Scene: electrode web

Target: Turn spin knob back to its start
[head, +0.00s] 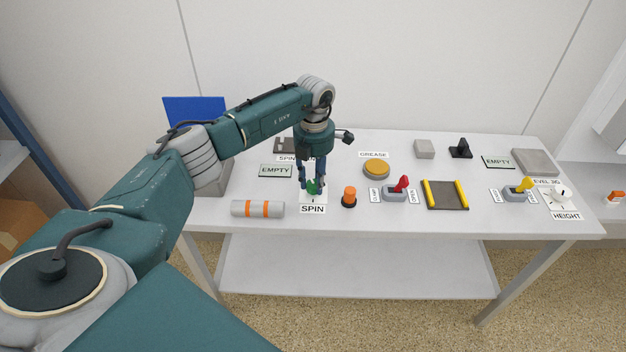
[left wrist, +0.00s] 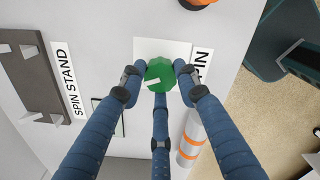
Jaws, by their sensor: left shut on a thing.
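The spin knob (head: 313,187) is green and sits on a white plate behind the SPIN label (head: 312,209) on the table. In the left wrist view the green knob (left wrist: 160,73) has a pale pointer mark on its top. My left gripper (head: 313,180) comes down from above, and its blue fingers are closed around the knob. The left wrist view shows the gripper's fingertips (left wrist: 160,80) against the knob's sides. The plate (left wrist: 146,46) is partly hidden by the knob and fingers. My right gripper is not in view.
A grey cylinder with orange bands (head: 258,208) lies left of the knob. An orange button (head: 349,196) stands close on its right. The spin stand (left wrist: 28,75) is behind.

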